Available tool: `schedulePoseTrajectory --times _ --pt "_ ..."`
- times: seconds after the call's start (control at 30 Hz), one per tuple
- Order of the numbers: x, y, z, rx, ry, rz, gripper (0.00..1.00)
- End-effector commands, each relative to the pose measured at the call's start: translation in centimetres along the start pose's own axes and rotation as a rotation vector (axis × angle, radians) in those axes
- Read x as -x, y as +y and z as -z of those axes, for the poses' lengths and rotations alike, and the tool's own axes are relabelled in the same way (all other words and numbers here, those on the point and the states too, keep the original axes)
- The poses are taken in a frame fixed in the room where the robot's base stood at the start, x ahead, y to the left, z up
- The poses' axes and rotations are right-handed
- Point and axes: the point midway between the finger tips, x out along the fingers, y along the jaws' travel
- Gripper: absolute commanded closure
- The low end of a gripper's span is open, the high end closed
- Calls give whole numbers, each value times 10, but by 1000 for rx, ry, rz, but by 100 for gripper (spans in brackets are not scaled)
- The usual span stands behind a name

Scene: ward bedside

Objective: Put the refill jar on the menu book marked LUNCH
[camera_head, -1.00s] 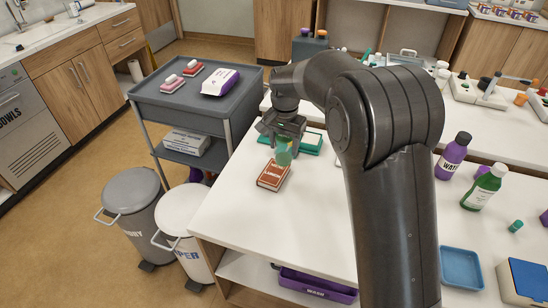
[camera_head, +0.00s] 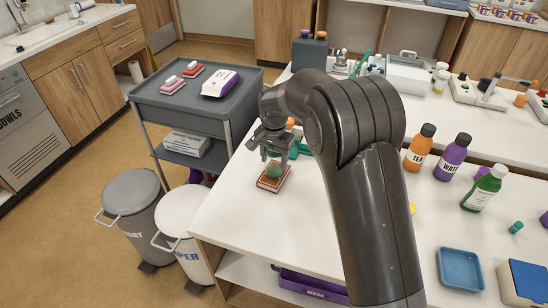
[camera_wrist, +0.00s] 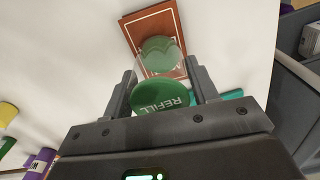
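The refill jar (camera_head: 273,170) is clear glass with green at its lower end. Its green lid marked REFILL (camera_wrist: 160,97) faces the wrist camera. My gripper (camera_head: 273,152) has one finger on each side of the jar, and no clear gap shows in the wrist view, so it looks shut on it. The reddish-brown menu book (camera_head: 266,186) lies flat on the white table directly under the jar; it also shows in the wrist view (camera_wrist: 150,22). The jar hides most of its lettering. I cannot tell whether the jar's base touches the book.
A teal item (camera_head: 301,147) lies behind the book, near my gripper. A grey cart (camera_head: 165,92) and two bins (camera_head: 130,190) stand left of the table. Orange (camera_head: 418,148), purple (camera_head: 452,158) and green (camera_head: 484,190) bottles stand to the right. The table in front of the book is clear.

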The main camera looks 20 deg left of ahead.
Motion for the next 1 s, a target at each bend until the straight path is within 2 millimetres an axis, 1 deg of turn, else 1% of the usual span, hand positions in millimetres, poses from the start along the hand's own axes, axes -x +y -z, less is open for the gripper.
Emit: schedulePoseTrajectory --times 0.03,0.2,0.27,0.47,0.57,0.67,1.0 --pt "0 0 0 0 0 0 42" --pt "0 0 0 0 0 0 29" --pt "0 0 0 0 0 0 25" --pt "0 0 0 0 0 0 25" --pt "5 0 0 0 1 1 25" --pt "17 0 0 0 2 2 25" --pt "88 0 1 -1 2 1 25"
